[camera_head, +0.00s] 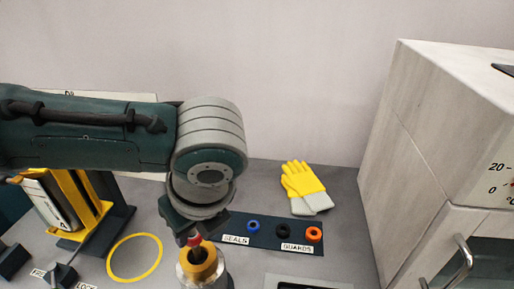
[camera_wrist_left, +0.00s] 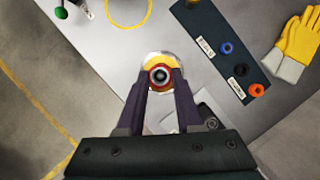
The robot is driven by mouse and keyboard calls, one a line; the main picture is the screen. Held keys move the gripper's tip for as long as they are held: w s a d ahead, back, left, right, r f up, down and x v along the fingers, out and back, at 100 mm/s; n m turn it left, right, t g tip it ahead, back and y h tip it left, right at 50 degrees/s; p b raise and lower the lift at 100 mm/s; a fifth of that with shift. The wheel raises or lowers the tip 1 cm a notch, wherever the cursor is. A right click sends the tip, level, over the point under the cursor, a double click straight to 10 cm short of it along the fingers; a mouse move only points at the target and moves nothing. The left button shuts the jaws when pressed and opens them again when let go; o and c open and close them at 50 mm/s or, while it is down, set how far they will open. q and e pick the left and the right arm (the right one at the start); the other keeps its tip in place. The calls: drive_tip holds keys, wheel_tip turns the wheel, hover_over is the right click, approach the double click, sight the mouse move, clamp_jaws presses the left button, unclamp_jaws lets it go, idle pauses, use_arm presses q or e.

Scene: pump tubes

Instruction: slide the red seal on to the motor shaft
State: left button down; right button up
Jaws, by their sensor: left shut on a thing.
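My left gripper (camera_head: 195,238) points down and is shut on the red seal (camera_head: 194,241), a small ring between its fingertips. The motor (camera_head: 184,270), a silver cylinder with a yellow-orange top, stands upright right below the seal. In the left wrist view the fingertips (camera_wrist_left: 160,79) close on the red seal (camera_wrist_left: 152,79), and the motor (camera_wrist_left: 152,60) shows behind it. The seal appears roughly in line with the middle of the motor's top. The shaft is mostly hidden, and I cannot tell whether the seal is around it or above it. My right gripper is out of view.
A dark tray (camera_head: 220,219) labelled SEALS and GUARDS holds a blue ring (camera_head: 253,225), a black ring (camera_head: 282,231) and an orange ring (camera_head: 314,234). Yellow gloves (camera_head: 303,184) lie behind it. A yellow circle (camera_head: 160,248) marks the table at left. A cabinet (camera_head: 420,150) stands at right.

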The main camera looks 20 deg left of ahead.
use_arm(q)
drive_tip(key=shift+f+b, duration=0.8)
drive_tip(key=shift+f, duration=0.45)
drive_tip(key=shift+c, duration=2.4)
unclamp_jaws()
drive_tip(key=shift+r, duration=0.1)
drive_tip(key=p+v, duration=0.1)
drive_tip(key=v, duration=0.9)
drive_tip(key=shift+p, duration=0.35)
